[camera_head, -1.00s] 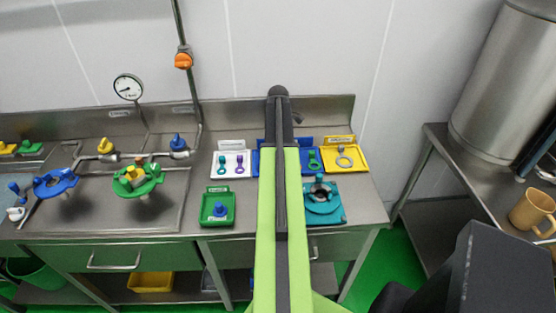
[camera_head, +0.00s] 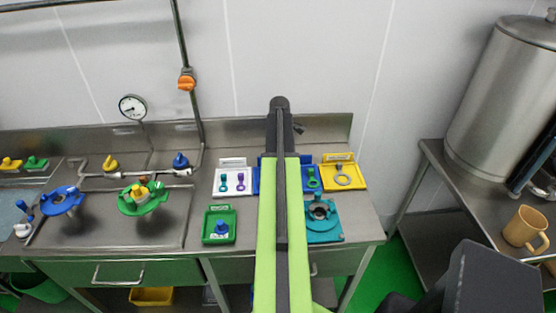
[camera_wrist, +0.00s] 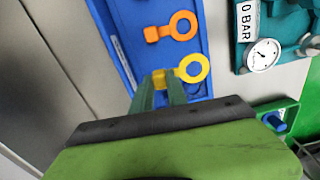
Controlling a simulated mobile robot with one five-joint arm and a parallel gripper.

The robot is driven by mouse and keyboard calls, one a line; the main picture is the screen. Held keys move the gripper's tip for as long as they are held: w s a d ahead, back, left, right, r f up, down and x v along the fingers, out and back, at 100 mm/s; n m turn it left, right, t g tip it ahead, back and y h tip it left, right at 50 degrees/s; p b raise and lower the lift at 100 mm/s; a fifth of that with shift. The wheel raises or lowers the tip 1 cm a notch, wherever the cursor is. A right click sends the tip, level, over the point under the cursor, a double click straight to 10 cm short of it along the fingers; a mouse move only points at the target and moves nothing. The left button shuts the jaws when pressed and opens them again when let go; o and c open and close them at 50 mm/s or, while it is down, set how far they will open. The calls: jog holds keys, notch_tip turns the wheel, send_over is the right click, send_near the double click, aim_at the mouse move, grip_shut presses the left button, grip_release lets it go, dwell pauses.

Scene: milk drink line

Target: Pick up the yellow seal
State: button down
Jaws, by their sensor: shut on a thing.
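The yellow seal (camera_wrist: 193,69) shows in the wrist view as a ring with a short tab. My gripper (camera_wrist: 161,80) has its green fingers shut on the tab, and the ring sticks out to the right. The seal is over or in the blue tray (camera_wrist: 122,52); I cannot tell whether it touches the tray floor. An orange seal (camera_wrist: 182,25) lies in the same tray, farther up. In the head view my arm covers the seal and most of the blue tray (camera_head: 308,164).
A white tray (camera_head: 233,163) with small seals stands left of the arm, and a yellow tray (camera_head: 355,167) with a grey ring stands right. A green tray (camera_head: 213,238) and a teal gauge device (camera_head: 322,236) stand nearer. A gauge (camera_wrist: 263,54) shows in the wrist view.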

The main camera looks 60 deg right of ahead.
jog(key=s+a+r+p, duration=0.4)
jog(key=s+r+p, duration=0.1)
jog(key=s, duration=0.5)
jog(key=shift+r, duration=0.65)
